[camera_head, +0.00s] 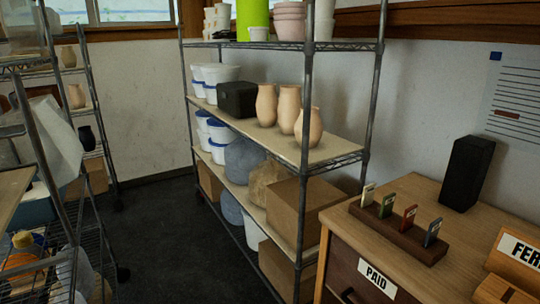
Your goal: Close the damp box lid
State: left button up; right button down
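No box in view is marked as the damp box. A black box (237,99) stands on the middle level of the wire shelf, between white tubs and clay vases; I cannot tell whether it has a separate lid. At the left edge, a pale slanted panel (57,140) leans above a teal container (38,212), partly hidden by rack posts. I cannot tell whether the panel is joined to the container. Neither of my grippers shows in the head view.
The wire shelf (318,160) holds pale vases (288,108), tubs, bags and a cardboard box (300,208). Left wire racks crowd the edge. A wooden cabinet (400,235) at right carries a tag rack (398,233) and a black block (466,172). Dark floor (170,240) between is clear.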

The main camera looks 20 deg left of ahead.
aim_at(70, 168)
jog(key=i+j+u, duration=0.2)
jog(key=i+u, duration=1.05)
jog(key=i+l+u, duration=0.25)
jog(key=i+u, duration=0.15)
jog(key=i+l+u, duration=0.4)
jog(key=j, duration=0.1)
